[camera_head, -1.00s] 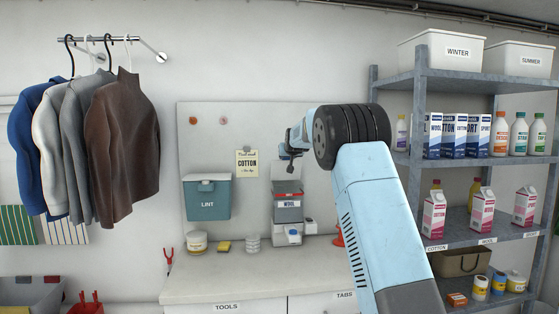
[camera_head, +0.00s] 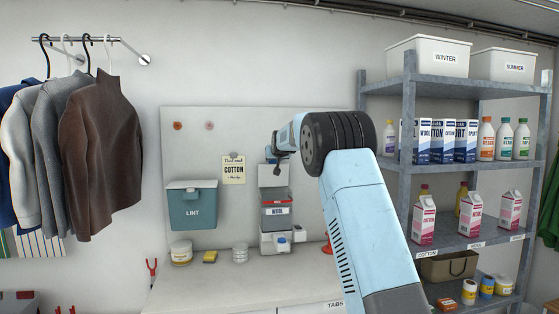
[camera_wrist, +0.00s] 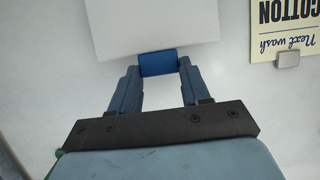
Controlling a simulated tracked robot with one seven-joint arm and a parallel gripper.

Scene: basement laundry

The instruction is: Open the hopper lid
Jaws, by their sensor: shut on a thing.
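The hopper is a grey dispenser with a red-trimmed, partly clear bin labelled WOOL (camera_head: 277,210), standing against the back wall on the counter. Its pale lid (camera_head: 273,175) stands raised above the bin, roughly upright. In the wrist view the lid is a plain white panel (camera_wrist: 150,25) with a blue tab (camera_wrist: 157,64) at its edge. My gripper (camera_wrist: 158,72) has its two fingers on either side of that tab, shut on it. In the head view my gripper (camera_head: 273,154) is at the lid's top edge, partly hidden by my wrist.
A teal LINT bin (camera_head: 192,207) and a COTTON note (camera_head: 233,169) hang left of the hopper. A tub (camera_head: 181,253), a sponge and stacked white discs stand on the counter (camera_head: 235,285). A loaded metal shelf (camera_head: 408,105) stands right of my arm.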

